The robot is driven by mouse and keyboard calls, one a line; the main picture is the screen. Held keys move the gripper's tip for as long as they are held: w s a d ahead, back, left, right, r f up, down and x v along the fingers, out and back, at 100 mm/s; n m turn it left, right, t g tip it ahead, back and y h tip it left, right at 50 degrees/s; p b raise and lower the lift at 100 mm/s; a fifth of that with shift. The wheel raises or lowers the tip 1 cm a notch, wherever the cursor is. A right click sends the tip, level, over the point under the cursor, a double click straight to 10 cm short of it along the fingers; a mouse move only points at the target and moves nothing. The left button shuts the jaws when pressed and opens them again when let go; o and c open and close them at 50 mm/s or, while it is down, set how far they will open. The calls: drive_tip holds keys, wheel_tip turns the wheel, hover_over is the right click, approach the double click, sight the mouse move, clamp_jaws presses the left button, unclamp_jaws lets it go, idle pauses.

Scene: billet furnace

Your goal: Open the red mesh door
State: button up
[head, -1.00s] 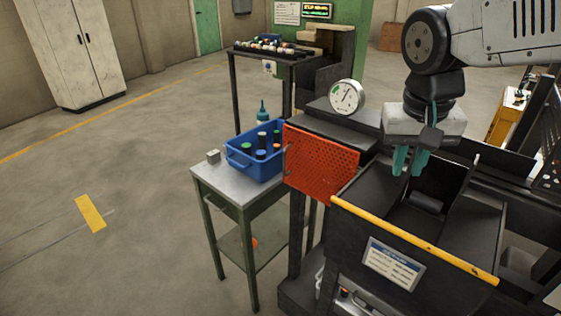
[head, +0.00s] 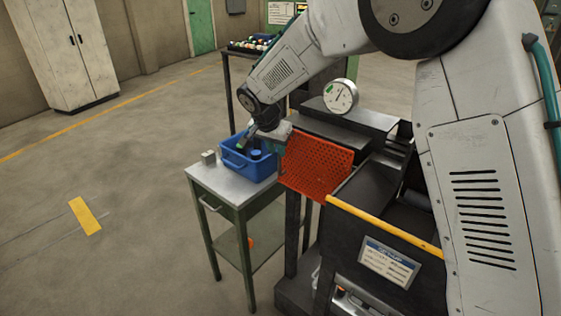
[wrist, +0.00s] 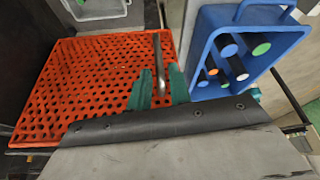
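The red mesh door (head: 318,165) is an orange-red perforated panel on the front left of the dark machine. It fills the left of the wrist view (wrist: 75,85). A grey bar handle (wrist: 158,58) stands near the door's edge on the blue bin's side. My gripper (wrist: 160,86) has its teal fingers on either side of the handle's lower end, apart from each other and with small gaps to the bar.
A blue bin (head: 232,158) with several coloured-cap bottles stands close beside the door on a steel side table (head: 225,185). A small grey block (head: 208,157) sits on that table. A yellow rail (head: 385,228) runs along the machine's front. The floor at left is clear.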

sight(280, 160)
drive_tip(key=x, duration=0.6)
drive_tip(key=shift+w+d+f, duration=0.1)
drive_tip(key=shift+f, duration=0.15)
clamp_jaws()
